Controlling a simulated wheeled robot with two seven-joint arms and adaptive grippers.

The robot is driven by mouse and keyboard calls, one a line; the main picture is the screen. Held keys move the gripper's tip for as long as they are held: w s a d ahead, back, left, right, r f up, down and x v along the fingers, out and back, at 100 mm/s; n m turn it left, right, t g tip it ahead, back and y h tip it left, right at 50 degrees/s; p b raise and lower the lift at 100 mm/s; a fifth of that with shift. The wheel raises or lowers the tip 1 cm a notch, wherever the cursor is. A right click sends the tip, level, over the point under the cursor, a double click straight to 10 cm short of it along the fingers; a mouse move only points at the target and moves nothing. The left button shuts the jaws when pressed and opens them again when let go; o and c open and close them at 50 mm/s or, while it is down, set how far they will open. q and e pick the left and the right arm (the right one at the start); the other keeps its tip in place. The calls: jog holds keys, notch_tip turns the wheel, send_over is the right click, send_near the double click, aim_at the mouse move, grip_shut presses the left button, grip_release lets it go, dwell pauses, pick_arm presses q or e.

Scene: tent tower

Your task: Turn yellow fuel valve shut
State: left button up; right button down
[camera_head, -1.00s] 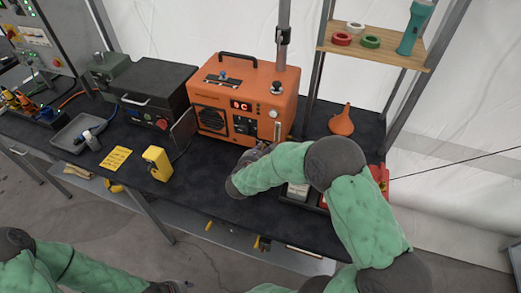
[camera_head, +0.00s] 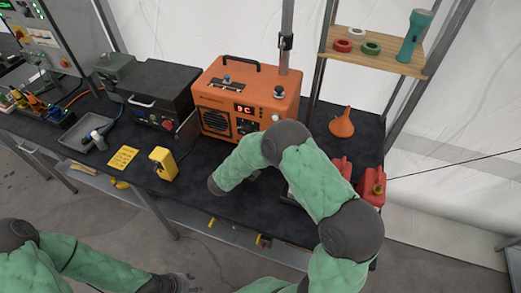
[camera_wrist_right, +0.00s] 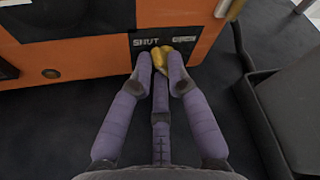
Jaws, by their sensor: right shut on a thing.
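The orange heater-like unit (camera_head: 245,98) stands on the dark bench, with a red digital display on its front. In the right wrist view, its lower front panel (camera_wrist_right: 60,66) carries a "SHUT" label. The yellow fuel valve (camera_wrist_right: 185,46) sits just below and right of that label. My right gripper (camera_wrist_right: 161,62) is shut on the valve, its purple fingers partly covering it, so its exact angle is hard to read. In the head view my right arm hides the valve and right gripper. My left gripper (camera_head: 180,283) is low at the bottom edge, away from the bench, its fingers unclear.
A yellow box-like item (camera_head: 163,164) and a yellow note (camera_head: 123,158) lie left of my right arm. A black case (camera_head: 150,95) stands left of the unit. An orange funnel (camera_head: 342,124) and red cans (camera_head: 371,188) stand right. A dark tray (camera_wrist_right: 290,115) is close beside the right gripper.

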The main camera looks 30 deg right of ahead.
jog(key=shift+a+f+n+g+h, duration=0.1)
jog(key=shift+n+g+h, duration=0.25)
jog(key=shift+n, duration=0.25)
jog(key=c, duration=1.2)
grip_release()
jog(key=shift+w, duration=0.1)
jog(key=v, duration=1.2)
jog(key=shift+f, duration=0.15)
